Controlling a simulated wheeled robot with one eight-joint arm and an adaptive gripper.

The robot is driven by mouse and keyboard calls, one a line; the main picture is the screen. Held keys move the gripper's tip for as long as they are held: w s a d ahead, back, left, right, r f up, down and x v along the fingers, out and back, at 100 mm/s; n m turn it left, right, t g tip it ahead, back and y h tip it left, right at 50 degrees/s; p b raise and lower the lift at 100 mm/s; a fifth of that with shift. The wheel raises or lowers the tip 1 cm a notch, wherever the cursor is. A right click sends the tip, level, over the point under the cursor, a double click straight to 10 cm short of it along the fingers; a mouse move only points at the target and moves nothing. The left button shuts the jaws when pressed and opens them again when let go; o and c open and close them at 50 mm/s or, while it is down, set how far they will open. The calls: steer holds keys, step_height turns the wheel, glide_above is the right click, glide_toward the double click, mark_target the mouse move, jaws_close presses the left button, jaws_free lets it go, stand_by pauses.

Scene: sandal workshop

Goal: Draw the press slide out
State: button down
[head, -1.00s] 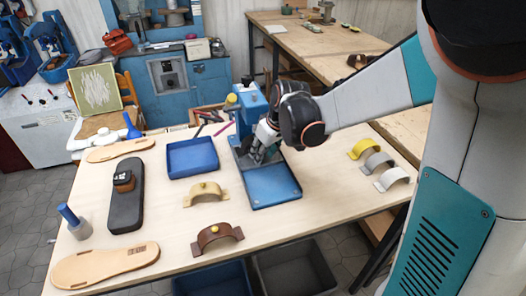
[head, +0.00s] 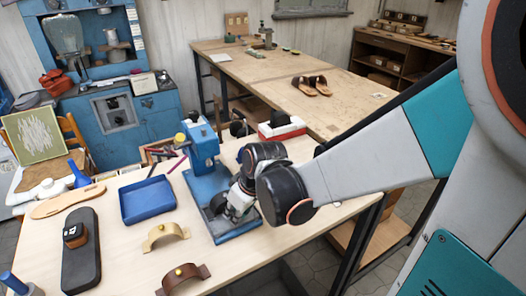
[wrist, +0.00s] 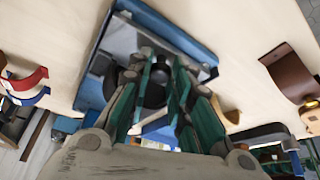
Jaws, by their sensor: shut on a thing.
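The blue press (head: 203,148) stands on the workbench, with its flat blue base (head: 238,234) reaching toward the near side. My gripper (head: 226,208) is low over this base, in front of the press column. In the wrist view my gripper (wrist: 160,85) is shut on a round black knob (wrist: 155,92) between its green-padded fingers. A grey metal plate (wrist: 118,42), seemingly the press slide, lies beside the knob on the blue base. My fingers and wrist hide part of the knob and plate, so their join is unclear.
A blue tray (head: 147,200) lies left of the press. A tan strap (head: 165,236) and a brown strap (head: 183,280) stand near the front. A dark sole (head: 81,250) lies further left. A red-and-white object (head: 282,127) is behind my arm.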

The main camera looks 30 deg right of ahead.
steer(key=shift+s, duration=0.2)
steer(key=c, duration=1.4)
jaws_free()
steer(key=shift+r, duration=0.1)
steer(key=shift+r, duration=4.9)
steer(key=s+m+t, duration=0.1)
steer(key=s, duration=0.2)
steer(key=s+r+m+t+h, duration=0.1)
steer(key=s+m, duration=0.1)
steer(key=s, duration=0.2)
steer(key=s+r+m+t, duration=0.1)
steer(key=s, duration=0.2)
steer(key=shift+s+a+h, duration=0.15)
steer(key=shift+s+h, duration=0.1)
steer(key=shift+h, duration=0.15)
